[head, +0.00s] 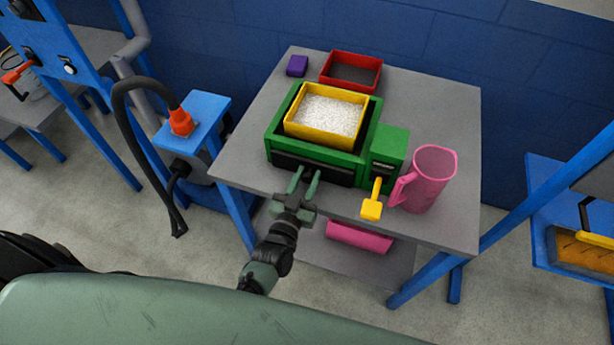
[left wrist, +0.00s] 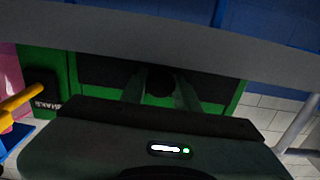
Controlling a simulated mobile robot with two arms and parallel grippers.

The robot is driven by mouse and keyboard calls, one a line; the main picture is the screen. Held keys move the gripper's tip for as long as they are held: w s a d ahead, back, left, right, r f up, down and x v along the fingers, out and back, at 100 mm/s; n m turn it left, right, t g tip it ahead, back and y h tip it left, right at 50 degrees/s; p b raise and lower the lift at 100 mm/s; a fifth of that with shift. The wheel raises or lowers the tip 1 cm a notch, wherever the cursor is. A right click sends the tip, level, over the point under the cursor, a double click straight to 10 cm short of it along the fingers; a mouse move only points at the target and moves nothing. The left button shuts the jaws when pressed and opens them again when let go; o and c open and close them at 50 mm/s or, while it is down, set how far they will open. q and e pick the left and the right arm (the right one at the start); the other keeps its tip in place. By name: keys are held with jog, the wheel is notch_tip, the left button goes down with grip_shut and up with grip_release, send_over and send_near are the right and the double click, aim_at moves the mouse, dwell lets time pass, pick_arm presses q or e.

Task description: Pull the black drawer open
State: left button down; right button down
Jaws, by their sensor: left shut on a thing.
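The black drawer (head: 338,177) is a dark front low in the green machine (head: 392,147). It looks about flush with the green body, though I cannot tell if it is slightly out. My left gripper (head: 309,173) reaches it from the front, fingertips at the drawer front. In the left wrist view, the fingers (left wrist: 161,92) stand on both sides of a dark round knob (left wrist: 160,80) on the drawer (left wrist: 102,72) and are shut on it. The knob is hidden in the head view. My right gripper is not in view.
A yellow box (head: 291,127) of white granules sits on the machine. A yellow lever (head: 372,207) and pink jug (head: 430,180) stand right of my gripper. A red tray (head: 352,86) and purple block (head: 297,66) are behind. The grey tabletop (head: 245,172) is clear at front left.

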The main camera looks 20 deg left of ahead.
pick_arm(q)
jog(key=shift+s, duration=0.55)
jog(key=s+p, duration=0.3)
jog(key=s, duration=1.1)
jog(key=shift+a+p, duration=0.25)
jog(key=shift+p, duration=0.15)
jog(key=c, duration=1.1)
grip_release()
jog(key=s+b, duration=0.2)
jog(key=s, duration=0.5)
jog(key=shift+s+a, duration=0.15)
jog(key=shift+s, duration=0.25)
